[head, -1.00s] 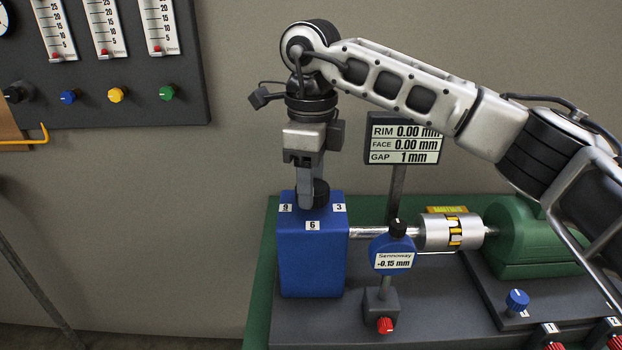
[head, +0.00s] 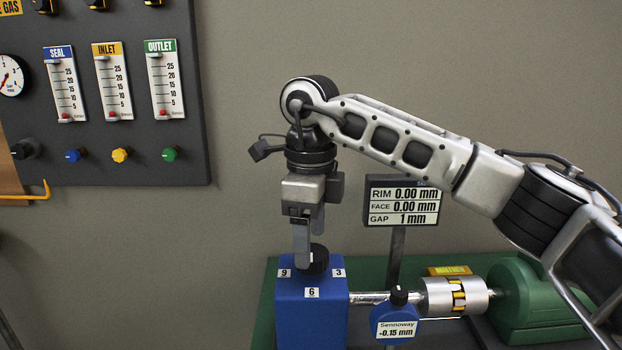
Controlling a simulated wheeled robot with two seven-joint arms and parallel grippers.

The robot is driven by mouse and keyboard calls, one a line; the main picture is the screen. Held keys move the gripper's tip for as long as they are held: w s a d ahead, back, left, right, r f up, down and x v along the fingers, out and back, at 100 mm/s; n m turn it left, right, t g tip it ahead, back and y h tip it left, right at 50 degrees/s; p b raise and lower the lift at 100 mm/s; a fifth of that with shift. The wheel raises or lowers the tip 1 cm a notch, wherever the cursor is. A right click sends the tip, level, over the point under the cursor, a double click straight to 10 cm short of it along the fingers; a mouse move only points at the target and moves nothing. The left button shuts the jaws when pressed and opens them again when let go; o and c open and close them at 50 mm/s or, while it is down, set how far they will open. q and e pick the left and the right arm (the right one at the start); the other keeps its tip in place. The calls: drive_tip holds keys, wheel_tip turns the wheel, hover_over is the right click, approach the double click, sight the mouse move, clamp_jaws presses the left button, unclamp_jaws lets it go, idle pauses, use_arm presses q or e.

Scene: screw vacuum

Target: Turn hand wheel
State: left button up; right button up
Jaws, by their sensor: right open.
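The hand wheel is a small black ribbed knob (head: 318,260) on top of a blue box (head: 311,320). The labels 9, 6 and 3 show around it. My right gripper (head: 309,250) points down from above at the knob, with one finger at the knob's left side and the other partly hidden behind it. It is open, and I cannot tell whether either finger touches the knob. My left gripper is not in view.
A shaft (head: 370,298) runs right from the box to a silver coupling (head: 438,296) and a green motor (head: 520,300). A blue dial gauge (head: 394,324) reads -0.15 mm. A readout sign (head: 403,204) stands behind. A panel with flow meters (head: 113,80) hangs on the left wall.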

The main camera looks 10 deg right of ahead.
use_arm(q)
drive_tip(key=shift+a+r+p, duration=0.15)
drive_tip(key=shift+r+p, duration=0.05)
drive_tip(key=shift+p, duration=0.55)
use_arm(e)
wheel_tip(320, 180, up, 14)
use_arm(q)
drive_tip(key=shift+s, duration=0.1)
